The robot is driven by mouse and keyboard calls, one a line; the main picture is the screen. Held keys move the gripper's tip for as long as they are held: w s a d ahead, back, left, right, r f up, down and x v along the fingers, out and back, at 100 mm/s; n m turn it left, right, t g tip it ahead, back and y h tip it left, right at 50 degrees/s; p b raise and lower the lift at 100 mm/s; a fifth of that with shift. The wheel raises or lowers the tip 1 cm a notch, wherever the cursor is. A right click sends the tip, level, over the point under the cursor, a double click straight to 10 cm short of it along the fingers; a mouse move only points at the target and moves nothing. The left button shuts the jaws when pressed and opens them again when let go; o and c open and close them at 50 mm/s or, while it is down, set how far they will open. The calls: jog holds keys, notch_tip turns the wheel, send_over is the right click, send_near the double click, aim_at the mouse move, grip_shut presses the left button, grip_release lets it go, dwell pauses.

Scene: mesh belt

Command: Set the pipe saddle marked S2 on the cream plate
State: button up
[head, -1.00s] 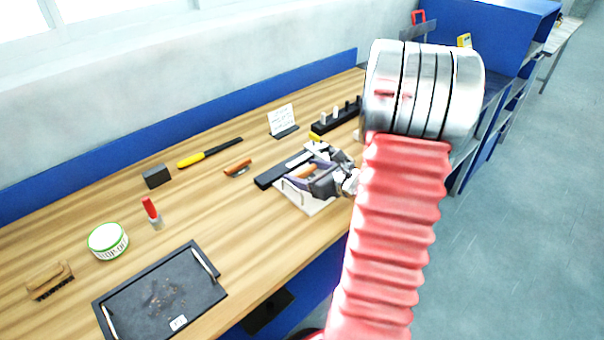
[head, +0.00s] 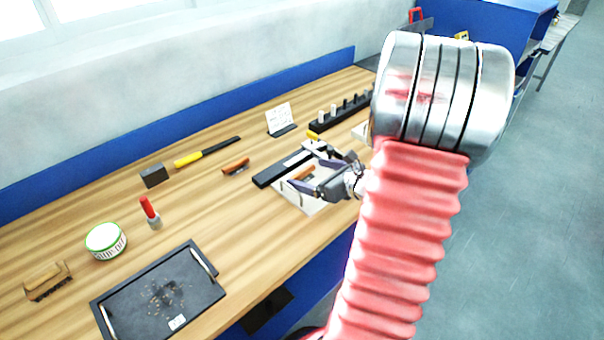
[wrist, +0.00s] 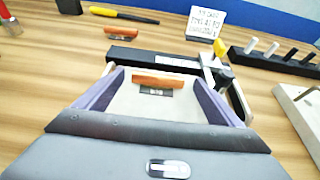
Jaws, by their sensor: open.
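An orange-brown pipe saddle (wrist: 160,81) with a small dark marking on its front lies on the cream plate (wrist: 135,108), close to the black bar behind it. The marking is too small to read. In the head view the saddle (head: 302,173) shows partly between my fingers. My gripper (head: 299,164) is open, its fingers spread either side of the saddle and apart from it. A second orange-brown saddle (wrist: 122,32) lies on the bench beyond the black bar; it also shows in the head view (head: 236,166).
A black bar with a metal arm and yellow knob (wrist: 220,48) borders the plate's far side. A black peg rack (wrist: 270,57) and a cream block with holes (wrist: 301,112) stand right. A black tray (head: 205,300), tub (head: 106,242) and brush (head: 46,281) are left.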

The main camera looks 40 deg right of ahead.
jog(key=v, duration=0.7)
jog(key=shift+s+r, duration=0.25)
jog(key=shift+s, duration=0.05)
dwell(0.3)
jog(key=shift+w+a+r, duration=0.1)
jog(key=shift+w+a, duration=0.05)
jog(key=shift+a, duration=0.1)
jog(key=a+r+n+g+y, duration=0.3)
jog(key=a+n+g+y, duration=0.3)
jog(key=a+n, duration=1.45)
jog(key=s+a+r+n+g+h, duration=0.1)
jog(key=s+a+r+n+h, duration=0.2)
jog(key=a+n, duration=0.2)
jog(key=s+a+r+n+h, duration=0.3)
jog(key=a+n, duration=0.3)
jog(key=n, duration=0.4)
jog(key=shift+s+a+r+g, duration=0.35)
jog(key=shift+s+r+g, duration=0.05)
jog(key=shift+s+r, duration=0.15)
